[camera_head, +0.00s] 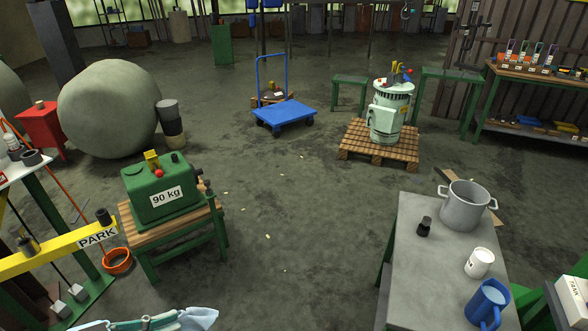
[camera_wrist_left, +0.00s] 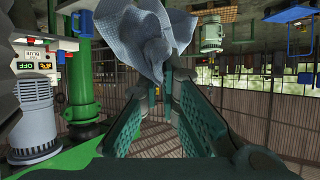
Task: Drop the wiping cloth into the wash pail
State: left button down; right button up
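The wiping cloth (camera_wrist_left: 140,38) is pale blue-grey and bunched. In the left wrist view it hangs at the tips of my left gripper (camera_wrist_left: 157,85), whose green fingers close on its gathered part. In the head view the cloth (camera_head: 198,317) shows at the bottom edge, with part of my left gripper (camera_head: 150,322) over it; the rest is cut off. A small orange pail (camera_head: 117,262) stands on the floor at the left, beyond the gripper. I cannot tell for sure that it is the wash pail. My right gripper is not in view.
A green 90 kg block (camera_head: 160,190) sits on a wooden stand. A yellow PARK beam (camera_head: 50,253) is at the left. A grey table (camera_head: 418,275) at right bears a two-handled pot (camera_head: 465,207), a mug and a blue jug (camera_head: 488,304). The middle floor is clear.

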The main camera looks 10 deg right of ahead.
aim_at(463, 206)
jog(key=i, duration=3.4)
jog(key=z, duration=4.6)
jog(key=i, duration=0.45)
jog(key=u, duration=0.05)
